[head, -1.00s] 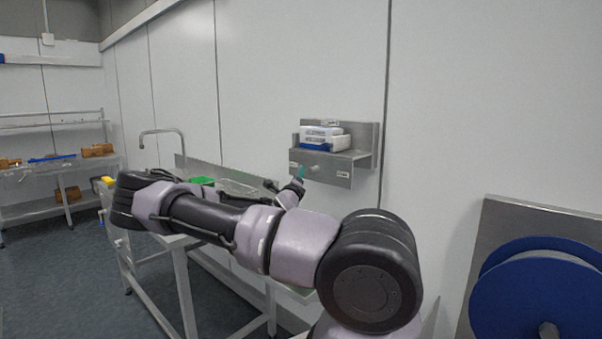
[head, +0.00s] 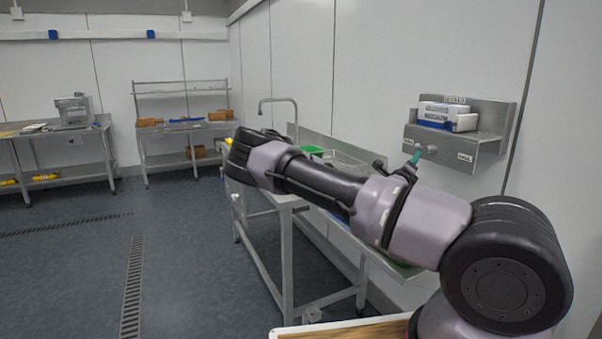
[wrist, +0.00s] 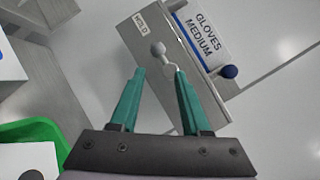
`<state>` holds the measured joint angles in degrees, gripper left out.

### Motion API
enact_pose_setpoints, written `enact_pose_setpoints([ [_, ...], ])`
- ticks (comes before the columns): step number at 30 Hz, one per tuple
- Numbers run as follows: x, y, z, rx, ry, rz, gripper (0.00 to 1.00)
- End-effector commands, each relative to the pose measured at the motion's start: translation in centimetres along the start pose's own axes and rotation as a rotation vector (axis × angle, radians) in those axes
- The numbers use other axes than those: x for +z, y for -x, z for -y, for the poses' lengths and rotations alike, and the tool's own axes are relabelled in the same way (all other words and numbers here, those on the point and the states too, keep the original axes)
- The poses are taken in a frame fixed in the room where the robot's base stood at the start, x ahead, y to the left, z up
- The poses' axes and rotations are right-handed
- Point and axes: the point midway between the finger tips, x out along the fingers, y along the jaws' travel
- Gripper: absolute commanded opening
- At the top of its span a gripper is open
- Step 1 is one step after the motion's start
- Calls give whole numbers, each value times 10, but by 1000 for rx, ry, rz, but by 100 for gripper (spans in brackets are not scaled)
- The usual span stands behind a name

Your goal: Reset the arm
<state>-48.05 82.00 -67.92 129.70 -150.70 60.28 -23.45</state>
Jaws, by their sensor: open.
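My arm stretches across the head view, bent at a large dark joint on the right. My gripper (wrist: 159,74) has two teal fingers, which stand apart with nothing held between them. In the head view only a small teal part of my gripper (head: 415,157) shows behind the arm, in front of the wall shelf (head: 489,146). In the wrist view a grey rounded peg (wrist: 158,49) on the shelf front appears beyond the fingertips. I cannot tell the exact gap to it.
A glove box (wrist: 198,32) marked medium sits on the shelf. A steel sink bench (head: 288,255) runs along the wall below my arm. A green bin (wrist: 40,134) shows at the wrist view's lower left. The floor (head: 75,270) to the left is clear, with drain grates.

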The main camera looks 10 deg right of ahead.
Motion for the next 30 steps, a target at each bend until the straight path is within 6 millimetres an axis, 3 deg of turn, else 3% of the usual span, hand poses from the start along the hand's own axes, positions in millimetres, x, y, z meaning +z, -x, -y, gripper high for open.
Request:
enact_pose_setpoints([
  [8,-63,13,62,-245,-492,-287,47],
  [13,-104,42,92,-456,-843,-504,47],
  [18,-128,83,108,-677,-1173,-719,47],
  [24,-128,135,118,-938,-1534,-971,47],
  [30,-100,184,127,-1191,-1869,-1226,47],
])
